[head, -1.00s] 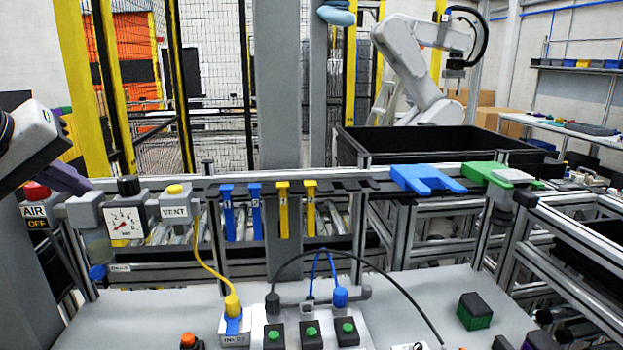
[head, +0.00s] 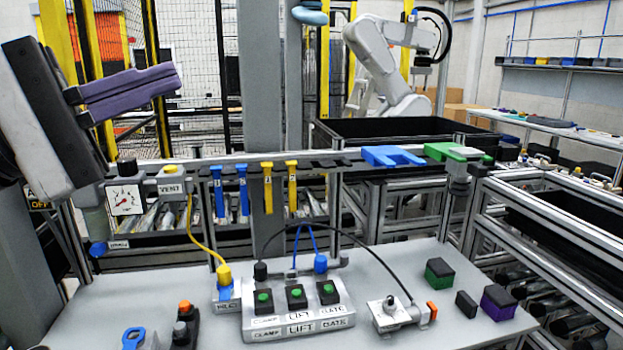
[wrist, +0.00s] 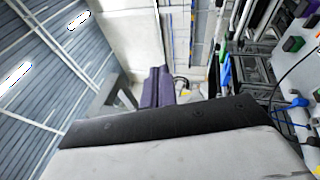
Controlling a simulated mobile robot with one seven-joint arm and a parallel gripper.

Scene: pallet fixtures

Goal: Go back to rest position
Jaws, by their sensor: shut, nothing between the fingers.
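My gripper (head: 172,80) shows at the upper left of the head view, with purple fingers closed together and pointing right. It is raised above the rail with the gauge and the vent valve, clear of them. In the wrist view the purple fingers (wrist: 158,86) also lie side by side, with nothing held between them. The near part of the wrist view is filled by my own gripper body.
A grey table (head: 370,270) bears a button box (head: 292,305), a metal fixture (head: 396,314) and several small blocks. Yellow and blue hanging tags (head: 267,188), a blue fork piece (head: 392,156) and a green piece (head: 448,151) sit along the rail. A black bin (head: 400,130) stands behind.

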